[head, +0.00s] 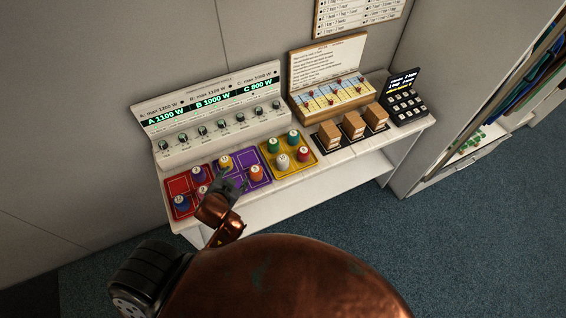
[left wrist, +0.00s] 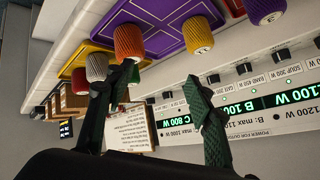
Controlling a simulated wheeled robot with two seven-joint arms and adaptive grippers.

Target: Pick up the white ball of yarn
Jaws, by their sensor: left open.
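The white ball of yarn (head: 282,161) stands on the yellow mat (head: 271,148) at the front of the table. It also shows in the left wrist view (left wrist: 97,67), partly behind one finger. My left gripper (head: 236,185) is open and empty over the purple mat (head: 239,158), to the left of the white yarn and apart from it. In the left wrist view its two fingers (left wrist: 160,76) are spread. An orange-red ball of yarn (head: 255,173) stands between the gripper and the white one. My right gripper is in no view.
Two green balls (head: 274,145) and a red ball (head: 303,154) stand around the white one. A yellow ball (head: 224,162) is behind my gripper. Several balls sit on the red mat (head: 178,187). A power panel (head: 210,108) and brown boxes (head: 353,125) stand on the table.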

